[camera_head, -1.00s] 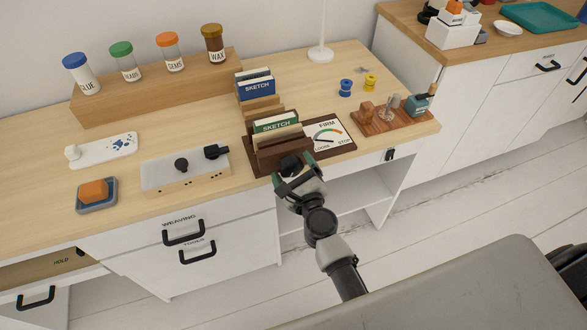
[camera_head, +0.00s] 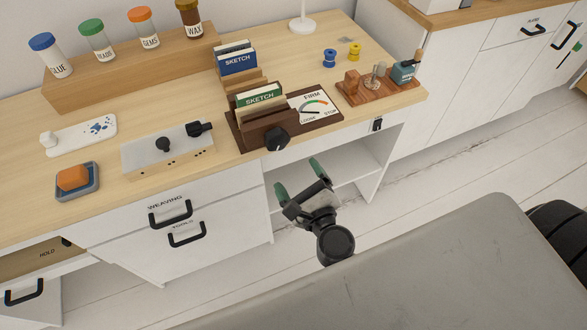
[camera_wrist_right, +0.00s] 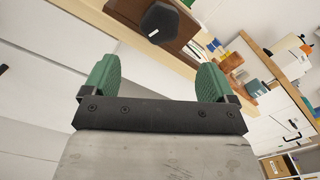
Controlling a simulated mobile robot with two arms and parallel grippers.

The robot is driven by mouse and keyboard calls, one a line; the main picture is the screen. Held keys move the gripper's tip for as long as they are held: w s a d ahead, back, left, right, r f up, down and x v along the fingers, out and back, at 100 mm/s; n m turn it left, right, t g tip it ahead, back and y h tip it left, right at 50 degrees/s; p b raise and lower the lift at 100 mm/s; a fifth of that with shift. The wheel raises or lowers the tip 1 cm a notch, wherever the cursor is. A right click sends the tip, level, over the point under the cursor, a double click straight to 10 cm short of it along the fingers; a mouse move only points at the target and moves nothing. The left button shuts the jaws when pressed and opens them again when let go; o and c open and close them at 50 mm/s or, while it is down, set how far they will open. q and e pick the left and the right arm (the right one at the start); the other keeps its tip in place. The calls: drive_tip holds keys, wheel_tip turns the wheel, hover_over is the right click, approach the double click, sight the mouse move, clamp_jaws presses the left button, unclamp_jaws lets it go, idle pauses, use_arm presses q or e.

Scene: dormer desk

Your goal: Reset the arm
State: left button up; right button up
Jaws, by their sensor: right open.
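My right gripper (camera_head: 299,178) is open and empty, with green fingertips spread apart. It is in front of the desk, below the front edge and beside the open shelf bay. In the right wrist view my gripper (camera_wrist_right: 155,78) also shows open with nothing between its fingers. The black knob (camera_head: 277,139) on the front of the brown wooden book press (camera_head: 240,139) is above the gripper and apart from it; the knob also shows in the wrist view (camera_wrist_right: 163,22). My left gripper is not in view.
The desk holds a grey box with black knobs (camera_head: 168,160), an orange block (camera_head: 72,178) on a tray, a jar riser (camera_head: 130,81) and a wooden tool board (camera_head: 380,97). Drawer handles (camera_head: 171,213) stick out at left. Open floor (camera_head: 440,160) lies to the right.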

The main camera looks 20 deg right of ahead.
idle(0.5)
drive_tip(key=s+a+f+n+g+y+p, duration=0.15)
drive_tip(key=s+f+n+g, duration=0.25)
drive_tip(key=f+n, duration=0.6)
drive_tip(key=s+f+n+g+y+p, duration=0.1)
drive_tip(key=s+f+n+g+p, duration=0.45)
drive_tip(key=f, duration=0.85)
drive_tip(key=s+d+f+n+g+h, duration=0.1)
drive_tip(key=s+d+f+n+g, duration=0.1)
drive_tip(key=s, duration=0.5)
drive_tip(key=s+d+f+n+g+h, duration=0.1)
drive_tip(key=s+d+f+n+g, duration=0.2)
drive_tip(key=s+f+n, duration=0.4)
drive_tip(key=s+d+f+n+g+h, duration=0.1)
drive_tip(key=s+d+f+n+g, duration=0.1)
drive_tip(key=s+d+f+n, duration=0.2)
drive_tip(key=s+f+n, duration=0.1)
drive_tip(key=s+n, duration=0.2)
drive_tip(key=s, duration=0.2)
drive_tip(key=shift+s+d+n+p, duration=0.2)
drive_tip(key=shift+n+p, duration=0.1)
drive_tip(key=shift+n, duration=0.05)
drive_tip(key=shift+f+g, duration=0.1)
drive_tip(key=shift+g, duration=0.15)
